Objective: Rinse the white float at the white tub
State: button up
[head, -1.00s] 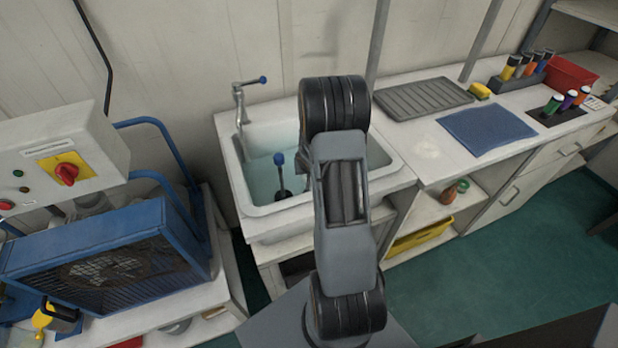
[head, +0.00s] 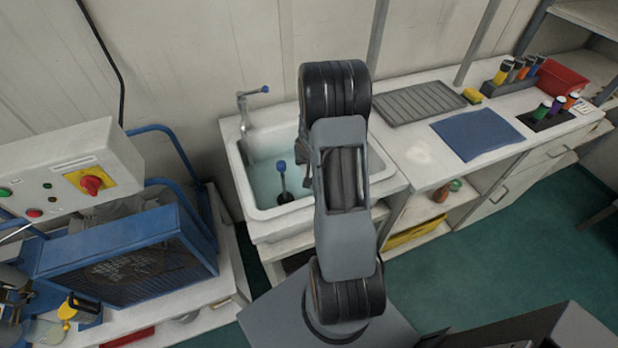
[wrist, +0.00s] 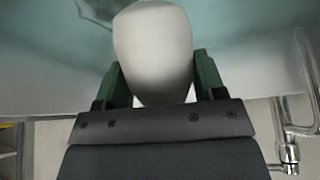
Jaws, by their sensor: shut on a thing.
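The white float (wrist: 153,50) is a rounded pale block held between the two green fingers of my gripper (wrist: 153,85) in the wrist view. My gripper is shut on it. Behind the float the wrist view shows the pale blue-green inside of the tub. In the head view the white tub (head: 250,205) is set in the counter, with blue-green water in it. My own arm covers the right part of the tub there and hides the gripper and float. I cannot tell whether the float touches the water.
A tap with a blue-tipped lever (head: 243,108) stands at the tub's back left. A blue-topped stick (head: 281,175) stands in the tub. A ribbed grey drainer (head: 420,102) and a blue mat (head: 477,134) lie to the right. A blue fan unit (head: 125,255) stands at left.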

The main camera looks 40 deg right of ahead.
jog(key=shift+r+p, duration=5.1)
jog(key=shift+r, duration=0.45)
jog(key=shift+r+b, duration=0.15)
jog(key=shift+b, duration=0.15)
jog(key=shift+r, duration=1)
jog(key=shift+r, duration=0.1)
notch_tip(320, 180, up, 4)
jog(key=shift+f+p, duration=0.1)
jog(key=shift+p, duration=0.2)
jog(key=shift+s, duration=0.1)
